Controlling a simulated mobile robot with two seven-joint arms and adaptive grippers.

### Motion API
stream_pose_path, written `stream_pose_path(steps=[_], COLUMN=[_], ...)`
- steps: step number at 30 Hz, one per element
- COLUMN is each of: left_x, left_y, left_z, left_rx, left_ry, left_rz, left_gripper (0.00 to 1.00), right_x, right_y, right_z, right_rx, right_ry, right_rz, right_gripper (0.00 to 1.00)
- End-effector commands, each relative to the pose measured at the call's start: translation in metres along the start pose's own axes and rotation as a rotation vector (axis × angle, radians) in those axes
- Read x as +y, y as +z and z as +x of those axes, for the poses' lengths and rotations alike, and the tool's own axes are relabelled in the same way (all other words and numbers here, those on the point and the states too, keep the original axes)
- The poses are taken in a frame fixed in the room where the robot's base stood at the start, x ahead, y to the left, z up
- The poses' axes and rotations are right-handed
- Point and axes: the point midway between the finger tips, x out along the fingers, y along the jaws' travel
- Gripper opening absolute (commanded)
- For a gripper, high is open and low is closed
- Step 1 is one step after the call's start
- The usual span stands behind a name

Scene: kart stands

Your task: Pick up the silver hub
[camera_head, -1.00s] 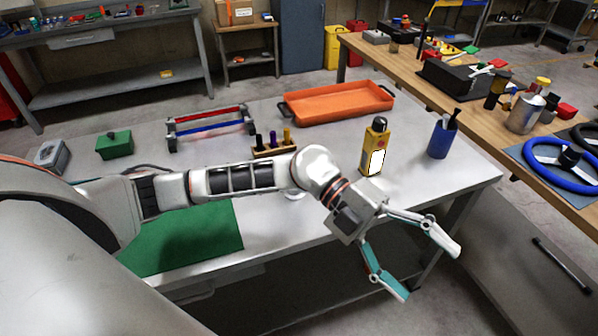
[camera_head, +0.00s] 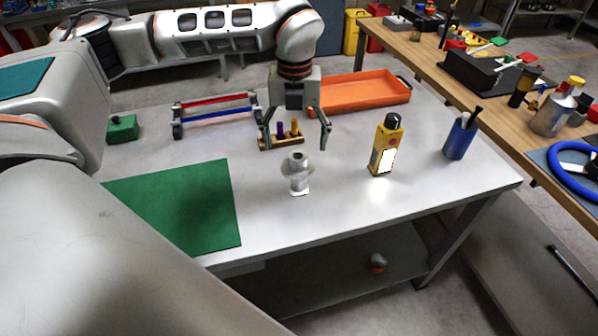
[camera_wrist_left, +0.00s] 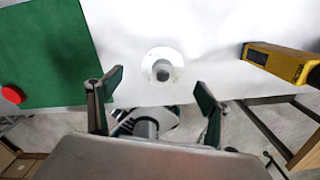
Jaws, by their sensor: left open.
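The silver hub (camera_head: 297,174) stands on the grey table to the right of the green mat. It has a wide pale base and a narrower body. In the left wrist view the hub (camera_wrist_left: 163,69) is seen from above, just beyond the fingers. My left gripper (camera_head: 296,140) points down, in the head view just above and around the hub's upper end. Its two fingers are spread and empty, also in the left wrist view (camera_wrist_left: 155,90). I cannot tell its exact height over the hub. My right gripper is not in view.
A yellow bottle (camera_head: 385,148) and a blue cup (camera_head: 460,138) stand to the right. A wooden holder (camera_head: 268,143) with pegs, a red-and-blue rack (camera_head: 215,110) and an orange tray (camera_head: 365,91) are behind.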

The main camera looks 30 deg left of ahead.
Motion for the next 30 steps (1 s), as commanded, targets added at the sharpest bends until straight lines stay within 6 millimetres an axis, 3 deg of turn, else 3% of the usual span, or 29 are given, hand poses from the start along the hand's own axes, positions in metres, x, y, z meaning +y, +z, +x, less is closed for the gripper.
stream_pose_path(steps=[12, 22, 23, 28, 30], left_x=[-0.006, -0.006, -0.006, -0.006, -0.006], left_y=[-0.003, -0.003, -0.003, -0.003, -0.003], left_z=[0.051, 0.06, 0.06, 0.06, 0.06], left_rx=[0.002, 0.001, 0.001, 0.001, 0.001], left_ry=[-0.001, -0.003, -0.003, -0.003, -0.003], left_rz=[0.003, 0.003, 0.004, 0.004, 0.004], left_gripper=[0.78, 0.78, 0.76, 0.32, 0.27], right_x=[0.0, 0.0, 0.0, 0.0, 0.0], right_y=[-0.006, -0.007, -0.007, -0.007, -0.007], right_z=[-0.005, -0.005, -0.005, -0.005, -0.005], right_rx=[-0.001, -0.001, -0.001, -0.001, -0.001], right_ry=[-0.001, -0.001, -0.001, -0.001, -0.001], right_rz=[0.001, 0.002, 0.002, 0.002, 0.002], right_gripper=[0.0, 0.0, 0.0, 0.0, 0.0])
